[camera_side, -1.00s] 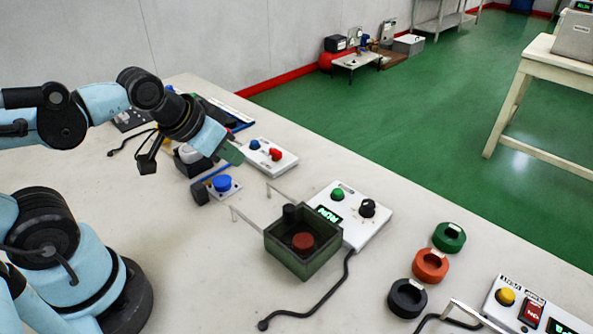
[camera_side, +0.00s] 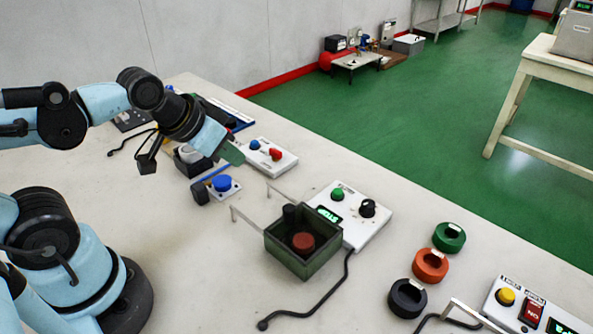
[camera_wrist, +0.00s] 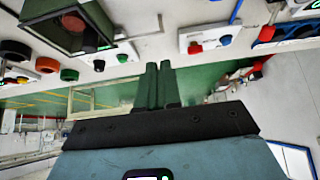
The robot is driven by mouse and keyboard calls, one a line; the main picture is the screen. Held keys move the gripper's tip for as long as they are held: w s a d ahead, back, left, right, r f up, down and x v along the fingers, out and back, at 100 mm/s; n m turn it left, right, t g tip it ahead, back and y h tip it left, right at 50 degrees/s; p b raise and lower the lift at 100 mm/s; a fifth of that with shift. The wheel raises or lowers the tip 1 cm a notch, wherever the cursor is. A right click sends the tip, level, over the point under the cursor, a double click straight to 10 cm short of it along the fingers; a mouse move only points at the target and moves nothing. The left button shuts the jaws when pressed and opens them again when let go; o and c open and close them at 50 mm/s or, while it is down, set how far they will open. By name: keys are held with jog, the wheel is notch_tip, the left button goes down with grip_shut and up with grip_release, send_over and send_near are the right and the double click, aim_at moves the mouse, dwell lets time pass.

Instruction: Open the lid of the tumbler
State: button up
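The likely tumbler is a dark green box (camera_side: 292,258) on the table. A red round piece (camera_side: 303,242) and a black cylinder (camera_side: 290,214) show within its rim; I cannot make out a separate lid. The box also shows at the upper left of the wrist view (camera_wrist: 100,22). The panel beside it (camera_side: 372,228) has a green button, a black knob and a lit display that seems to read STOP. My gripper (camera_side: 236,154) is above the table, behind and left of the box, apart from it. In the wrist view its green fingers (camera_wrist: 158,86) are together with nothing between them.
Green (camera_side: 449,237), orange (camera_side: 430,266) and black (camera_side: 407,298) rings lie right of the box. A blue button (camera_side: 222,184) and a red-and-blue button panel (camera_side: 267,157) stand near my gripper. Another panel (camera_side: 535,310) is front right. A black cable (camera_side: 320,304) crosses the front.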

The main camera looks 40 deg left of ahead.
aim_at(289, 207)
jog(key=o, duration=0.4)
jog(key=shift+w+d+r+g, duration=0.25)
jog(key=shift+d+g, duration=0.05)
jog(key=shift+d, duration=0.1)
jog(key=o, duration=0.4)
jog(key=w+d+r+g, duration=0.1)
jog(key=d+g, duration=0.1)
jog(key=d, duration=0.1)
jog(key=w+d+r+n+g, duration=0.1)
jog(key=d+g, duration=0.1)
jog(key=d, duration=0.1)
jog(key=w+d+r+n+g, duration=0.1)
jog(key=d+g, duration=0.1)
jog(key=d, duration=0.1)
jog(key=shift+d, duration=0.15)
jog(key=shift+n+g, duration=0.3)
jog(key=shift+d+f, duration=0.2)
jog(key=shift+f, duration=2.8)
jog(key=shift+d+f, duration=0.2)
jog(key=shift+f, duration=2.75)
grip_shut()
